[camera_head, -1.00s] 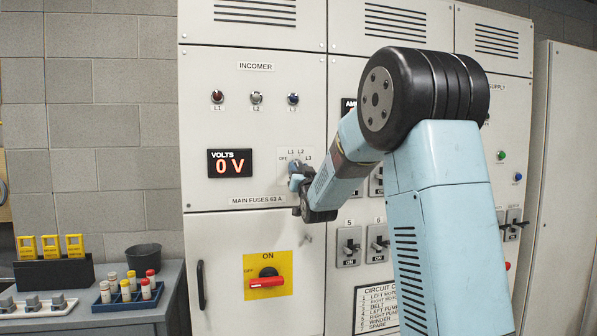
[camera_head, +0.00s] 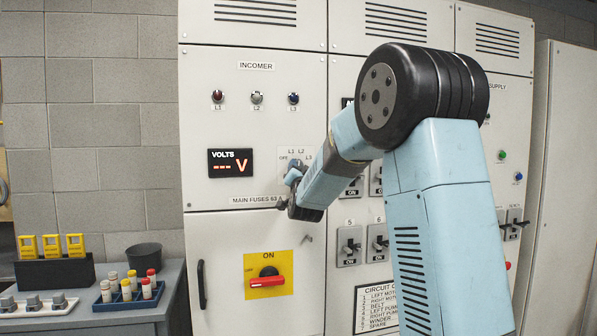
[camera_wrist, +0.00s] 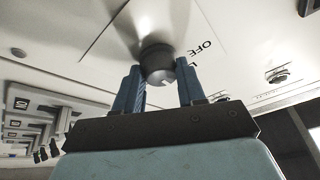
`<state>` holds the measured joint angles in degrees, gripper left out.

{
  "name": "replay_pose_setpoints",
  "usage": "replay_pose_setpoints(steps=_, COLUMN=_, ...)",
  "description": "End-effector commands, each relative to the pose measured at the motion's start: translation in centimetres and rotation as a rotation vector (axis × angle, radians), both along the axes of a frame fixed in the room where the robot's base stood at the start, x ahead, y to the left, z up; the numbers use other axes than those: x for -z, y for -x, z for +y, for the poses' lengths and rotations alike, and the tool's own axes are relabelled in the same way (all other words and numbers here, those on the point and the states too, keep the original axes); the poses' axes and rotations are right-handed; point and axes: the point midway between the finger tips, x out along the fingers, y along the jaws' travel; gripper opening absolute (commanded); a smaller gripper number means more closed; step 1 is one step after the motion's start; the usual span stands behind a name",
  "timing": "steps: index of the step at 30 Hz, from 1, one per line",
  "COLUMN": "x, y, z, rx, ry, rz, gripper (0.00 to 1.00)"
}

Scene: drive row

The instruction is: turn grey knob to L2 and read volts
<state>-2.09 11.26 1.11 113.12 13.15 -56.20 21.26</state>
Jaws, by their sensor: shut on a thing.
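The grey knob (camera_wrist: 157,62) sits between the two blue fingers of my gripper (camera_wrist: 160,85) in the wrist view, and the gripper is shut on it. In the head view my gripper (camera_head: 293,176) is at the selector plate, just under the marks OFF, L1, L2 and L3. It hides most of the knob there, so I cannot tell which mark the knob points to. The volts display (camera_head: 231,163), left of the gripper, shows orange dashes and a V, with no number.
Three lamps (camera_head: 256,97) marked L1, L2 and L3 are above the display. A red switch handle (camera_head: 267,282) on a yellow plate is below. Breakers (camera_head: 349,246) are to the right. A bench at lower left holds a blue rack (camera_head: 130,302) and a black pot (camera_head: 144,257).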

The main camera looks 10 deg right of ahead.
Motion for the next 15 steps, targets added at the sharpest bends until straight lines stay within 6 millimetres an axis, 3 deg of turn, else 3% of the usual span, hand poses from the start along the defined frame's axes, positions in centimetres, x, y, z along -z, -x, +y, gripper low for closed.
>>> replay_pose_setpoints(steps=15, x=-0.22, y=-0.02, z=0.15, rx=0.000, ry=-0.260, rz=-0.002, gripper=0.09)
